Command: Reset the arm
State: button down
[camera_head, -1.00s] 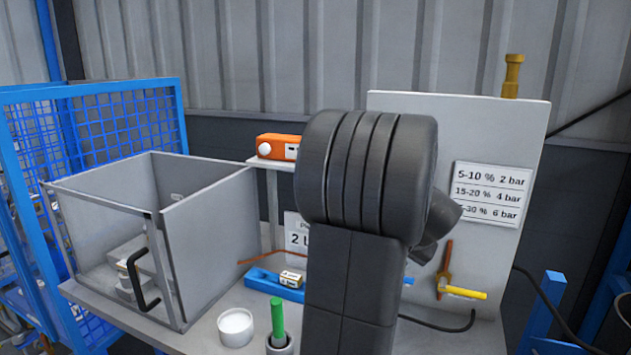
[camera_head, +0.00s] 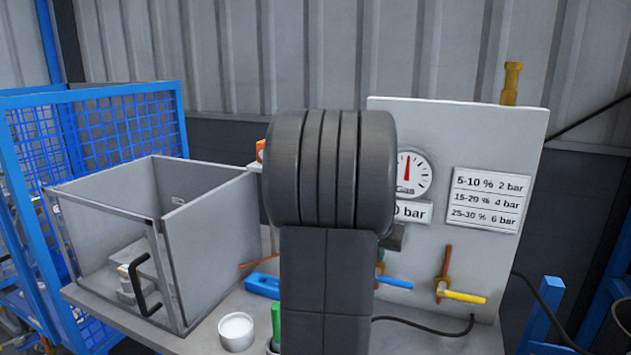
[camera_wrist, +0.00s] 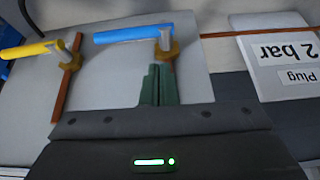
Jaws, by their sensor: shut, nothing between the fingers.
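My gripper (camera_wrist: 157,87) shows in the wrist view as two green fingers held together, with nothing between them. The fingertips point toward the blue-handled valve (camera_wrist: 135,34) on the panel; whether they touch it I cannot tell. The blue handle of that valve (camera_head: 396,283) shows just right of the arm.
A panel (camera_head: 420,125) carries a gas gauge (camera_head: 411,173), a pressure chart (camera_head: 490,198) and a yellow-handled valve (camera_head: 461,296). Left stands an open-topped grey box (camera_head: 213,240) with a black handle. A white cup (camera_head: 236,331) and a green-handled item (camera_head: 276,322) stand in front.

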jog(key=shift+w+a+f+n+g+h+b, duration=0.1)
jog(key=shift+w+a+n+g+h+b, duration=0.15)
jog(key=shift+a+h, duration=0.4)
jog(key=shift+w+a+f+n+g+h+b, duration=0.1)
jog(key=shift+w+a+n+g+h+b, duration=0.15)
jog(key=shift+a+h, duration=0.3)
jog(key=shift+w+a+n+g+h+b, duration=0.1)
jog(key=shift+w+a+g+h+b, duration=0.2)
jog(key=shift+a+h, duration=0.35)
jog(key=shift+d, duration=0.1)
jog(key=shift+s, duration=0.1)
